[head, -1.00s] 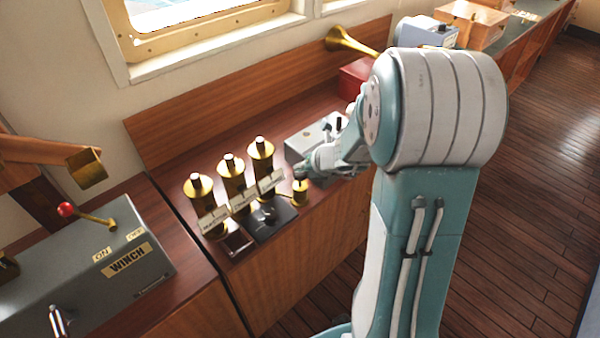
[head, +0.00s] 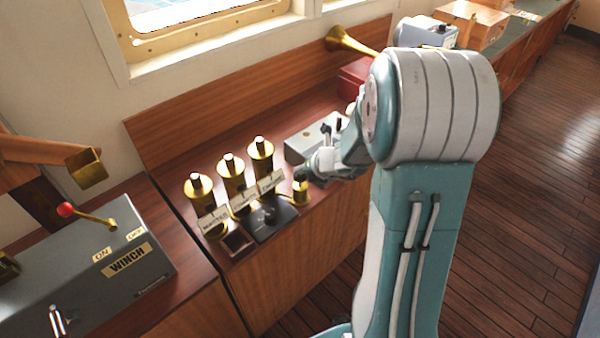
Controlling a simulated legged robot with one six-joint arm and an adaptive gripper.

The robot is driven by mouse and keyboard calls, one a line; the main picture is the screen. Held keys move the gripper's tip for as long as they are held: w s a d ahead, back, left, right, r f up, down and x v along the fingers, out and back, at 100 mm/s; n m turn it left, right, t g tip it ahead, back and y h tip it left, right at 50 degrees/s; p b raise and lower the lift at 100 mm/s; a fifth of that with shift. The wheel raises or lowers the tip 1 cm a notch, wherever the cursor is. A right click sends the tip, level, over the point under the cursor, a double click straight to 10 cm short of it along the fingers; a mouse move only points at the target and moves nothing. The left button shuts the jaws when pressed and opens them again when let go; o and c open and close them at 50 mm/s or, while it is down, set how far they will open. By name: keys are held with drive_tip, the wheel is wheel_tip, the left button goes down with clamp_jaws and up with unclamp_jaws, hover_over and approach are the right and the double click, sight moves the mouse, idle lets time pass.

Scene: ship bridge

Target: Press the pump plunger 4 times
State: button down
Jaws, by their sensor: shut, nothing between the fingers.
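A small brass cylinder (head: 300,194) stands at the front edge of the wooden counter, and I take it to be the pump. Its top, where the plunger would be, is dark and partly covered by my gripper. My gripper (head: 303,174) is shut, with its dark tips at the top of this cylinder. I cannot tell whether they touch it. Three taller brass cylinders with white tops, left (head: 199,188), middle (head: 231,173) and right (head: 261,156), stand in a row to the left, with pale labels in front.
A black base with a knob (head: 268,217) and a small open tray (head: 236,243) lie left of the small cylinder. A grey box with levers (head: 303,146) stands behind my gripper.

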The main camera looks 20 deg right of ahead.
drive_tip(key=shift+f, duration=1.1)
idle(0.9)
drive_tip(key=shift+r, duration=2)
drive_tip(key=shift+r, duration=2.55)
